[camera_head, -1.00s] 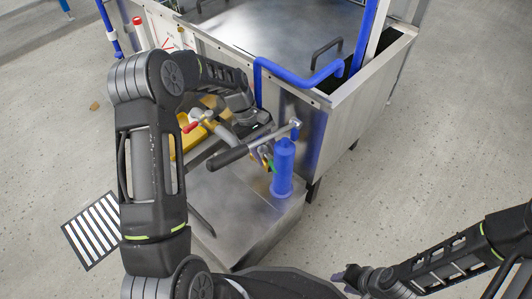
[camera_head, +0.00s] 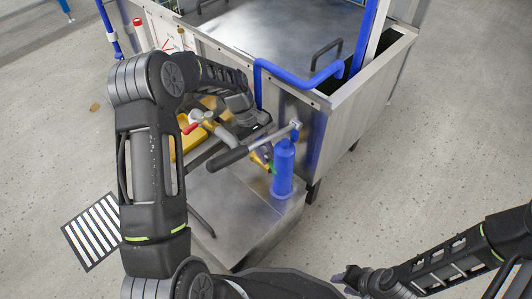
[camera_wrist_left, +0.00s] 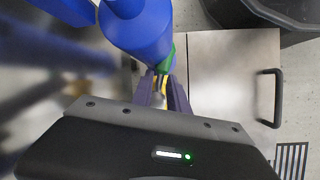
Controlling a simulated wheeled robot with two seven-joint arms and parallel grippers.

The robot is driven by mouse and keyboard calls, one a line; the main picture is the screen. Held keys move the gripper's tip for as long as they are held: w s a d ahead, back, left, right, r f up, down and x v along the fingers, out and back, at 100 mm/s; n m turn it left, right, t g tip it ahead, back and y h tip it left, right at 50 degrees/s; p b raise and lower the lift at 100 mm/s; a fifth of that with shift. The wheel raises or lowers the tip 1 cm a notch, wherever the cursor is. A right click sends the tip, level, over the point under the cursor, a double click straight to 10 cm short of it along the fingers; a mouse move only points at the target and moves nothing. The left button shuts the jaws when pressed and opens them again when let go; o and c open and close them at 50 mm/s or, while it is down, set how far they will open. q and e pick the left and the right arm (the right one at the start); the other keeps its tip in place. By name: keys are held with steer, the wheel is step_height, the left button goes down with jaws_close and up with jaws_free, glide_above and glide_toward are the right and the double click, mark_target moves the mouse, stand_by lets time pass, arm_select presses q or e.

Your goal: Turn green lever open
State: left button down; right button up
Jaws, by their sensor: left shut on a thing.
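The green lever (camera_head: 272,168) is a small green piece beside the blue pump cylinder (camera_head: 283,168), mostly hidden in the head view. In the left wrist view the green lever (camera_wrist_left: 167,55) shows just below the wide blue body, at my fingertips. My left gripper (camera_wrist_left: 164,80) has its two dark fingers close together, shut on the green lever, with a bit of yellow between them. In the head view the pump handle and my arm largely hide these fingers. My right gripper (camera_head: 347,277) is low at the right, away from the pump; its finger gap is unclear.
A grey pump handle (camera_head: 232,157) crosses above the metal box (camera_head: 235,215). A red-tipped valve (camera_head: 190,128) and yellow parts lie to its left. The steel tank with blue pipe (camera_head: 300,82) stands behind.

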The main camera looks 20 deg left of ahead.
stand_by(0.8)
arm_select(q)
steer(key=shift+r+n+p, duration=0.2)
steer(key=shift+n+p, duration=0.1)
steer(key=shift+p, duration=0.15)
steer(key=shift+w+d+n+t+p, duration=0.2)
steer(key=shift+n+t+p, duration=0.4)
steer(key=shift+n+p, duration=0.35)
steer(key=shift+f+n, duration=0.15)
steer(key=shift+n, duration=0.1)
steer(key=shift+w, duration=0.1)
steer(key=c, duration=1.3)
jaws_free()
